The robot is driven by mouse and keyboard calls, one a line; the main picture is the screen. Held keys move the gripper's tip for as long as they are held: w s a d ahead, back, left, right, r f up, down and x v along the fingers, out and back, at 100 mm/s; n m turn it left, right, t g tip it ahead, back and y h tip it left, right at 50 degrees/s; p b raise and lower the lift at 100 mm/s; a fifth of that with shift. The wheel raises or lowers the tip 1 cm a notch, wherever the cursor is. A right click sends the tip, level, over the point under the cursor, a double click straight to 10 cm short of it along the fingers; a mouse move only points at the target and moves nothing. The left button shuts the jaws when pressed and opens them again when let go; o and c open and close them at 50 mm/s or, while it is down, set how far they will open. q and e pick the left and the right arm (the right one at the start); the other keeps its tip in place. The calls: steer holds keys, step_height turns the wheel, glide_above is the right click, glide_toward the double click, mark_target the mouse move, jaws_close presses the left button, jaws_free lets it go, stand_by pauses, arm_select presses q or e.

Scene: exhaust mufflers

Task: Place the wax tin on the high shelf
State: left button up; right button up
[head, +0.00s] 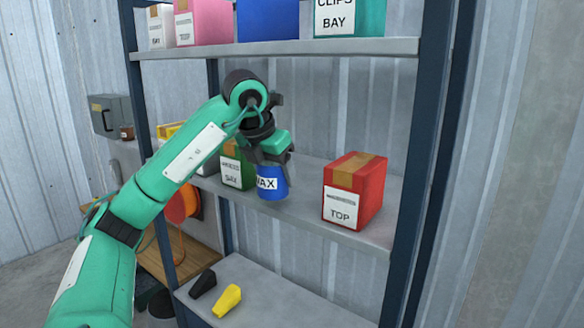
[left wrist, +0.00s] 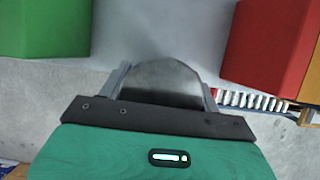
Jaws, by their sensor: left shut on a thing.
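The wax tin (head: 272,184) is blue with a white label reading WAX. It is upright at the middle shelf (head: 330,226), between a green box on its left and a red box on its right. My left gripper (head: 272,158) is above the tin with its fingers pointing down, shut on it. In the left wrist view the tin's grey top (left wrist: 165,80) shows between the two fingers (left wrist: 163,88). I cannot tell whether the tin's base touches the shelf. My right gripper is not in view.
A red box (head: 354,190) marked TOP and a green box (head: 237,166) flank the tin. The upper shelf (head: 280,48) holds several boxes. A yellow object (head: 227,300) and a black one (head: 202,284) lie on the lower shelf. A dark post (head: 425,150) bounds the right side.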

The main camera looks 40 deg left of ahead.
arm_select(q)
steer(key=w+p, duration=0.1)
steer(key=w, duration=0.3)
steer(key=w+p, duration=0.1)
steer(key=w, duration=0.1)
steer(key=shift+a+r+p, duration=0.25)
steer(key=shift+a+p, duration=0.05)
steer(key=shift+a, duration=0.05)
steer(key=p+x, duration=0.2)
steer(key=x, duration=0.1)
steer(key=shift+s, duration=0.2)
steer(key=shift+s+f, duration=0.1)
steer(key=shift+f, duration=0.35)
steer(key=shift+d+f, duration=0.1)
steer(key=shift+f, duration=0.1)
steer(key=o, duration=1.2)
